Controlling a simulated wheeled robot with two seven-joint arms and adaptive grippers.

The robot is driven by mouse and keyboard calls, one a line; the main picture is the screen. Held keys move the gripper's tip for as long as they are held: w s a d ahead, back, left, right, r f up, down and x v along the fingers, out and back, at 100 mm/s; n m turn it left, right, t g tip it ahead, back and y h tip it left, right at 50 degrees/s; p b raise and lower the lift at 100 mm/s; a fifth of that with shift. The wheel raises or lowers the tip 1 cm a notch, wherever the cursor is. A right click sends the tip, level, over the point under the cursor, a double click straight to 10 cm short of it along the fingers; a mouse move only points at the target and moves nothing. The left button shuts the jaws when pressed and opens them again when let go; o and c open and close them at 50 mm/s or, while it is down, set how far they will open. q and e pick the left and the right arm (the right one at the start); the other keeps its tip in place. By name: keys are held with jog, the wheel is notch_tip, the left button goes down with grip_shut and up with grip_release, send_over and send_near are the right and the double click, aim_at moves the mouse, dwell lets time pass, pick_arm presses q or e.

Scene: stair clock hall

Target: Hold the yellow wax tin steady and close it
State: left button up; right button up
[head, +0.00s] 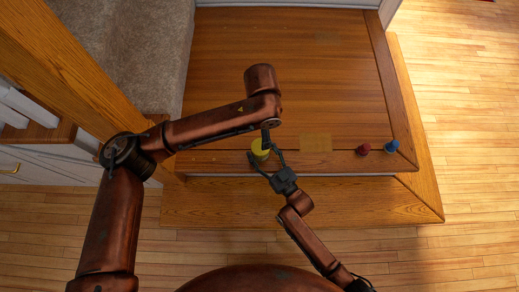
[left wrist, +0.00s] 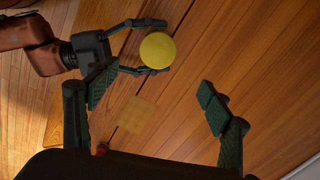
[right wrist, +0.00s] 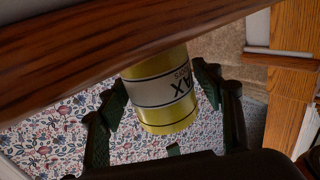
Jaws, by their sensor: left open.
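The yellow wax tin (head: 260,150) stands near the front edge of the wooden top. Its round yellow top (left wrist: 157,50) faces up in the left wrist view; its white label (right wrist: 163,88) shows upside down in the right wrist view. I cannot tell how far down the lid sits. My right gripper (head: 265,160) reaches in from the front, its fingers on either side of the tin and seemingly against it; they also show in the right wrist view (right wrist: 161,85). My left gripper (left wrist: 158,98) is open and empty above the tin, largely hidden by its arm in the head view.
A dark red object (head: 363,149) and a blue object (head: 391,146) stand near the front edge to the right. A pale tan square (head: 316,143) lies flat between them and the tin. The middle of the wooden top (head: 320,80) is clear. A wooden rail (head: 75,65) runs at left.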

jog(key=shift+o, duration=1)
pick_arm(q)
jog(key=shift+s, duration=0.1)
jog(key=shift+r, duration=0.1)
pick_arm(e)
jog(key=shift+s, duration=0.2)
pick_arm(q)
jog(key=shift+f, duration=0.2)
pick_arm(e)
jog(key=v, duration=1.1)
jog(key=shift+s+d, duration=0.25)
pick_arm(q)
jog(key=shift+r, duration=0.1)
pick_arm(e)
jog(key=shift+s, duration=0.1)
